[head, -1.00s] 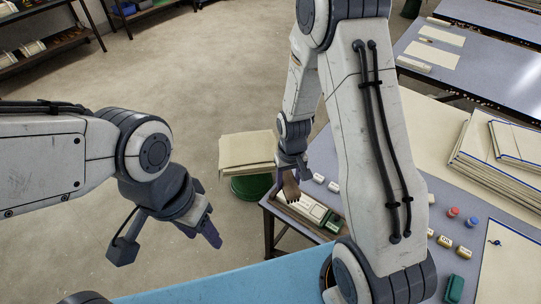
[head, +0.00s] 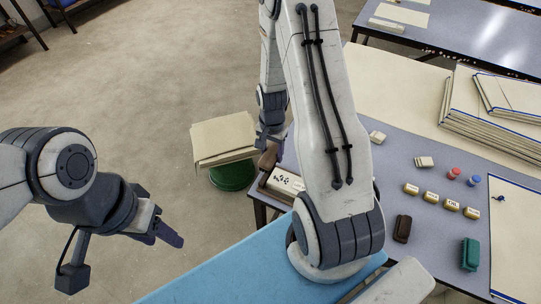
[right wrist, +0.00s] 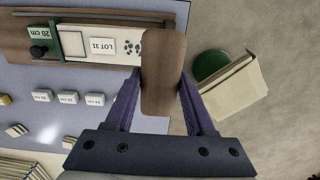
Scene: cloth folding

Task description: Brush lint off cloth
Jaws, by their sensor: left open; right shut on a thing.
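My right gripper (right wrist: 160,100) is shut on a brown wooden brush (right wrist: 163,75), held between its purple fingers. In the right wrist view the brush is over the right end of a wooden tray. In the tray lies a pale strip (right wrist: 112,47), apparently the cloth, with a LOT 31 label. Dark specks (right wrist: 132,47) like lint lie on it just left of the brush; whether the brush touches it I cannot tell. In the head view the right gripper (head: 268,140) is at the tray's left end, partly behind my arm. My left gripper (head: 168,234) is open and empty above the floor.
A green stool (head: 231,178) bearing folded beige sheets (head: 222,138) stands close beside the brush. The table holds small labelled blocks (head: 431,198), red and blue caps, a green block (head: 470,254) and stacked boards (head: 490,125). A blue surface (head: 230,275) is in front.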

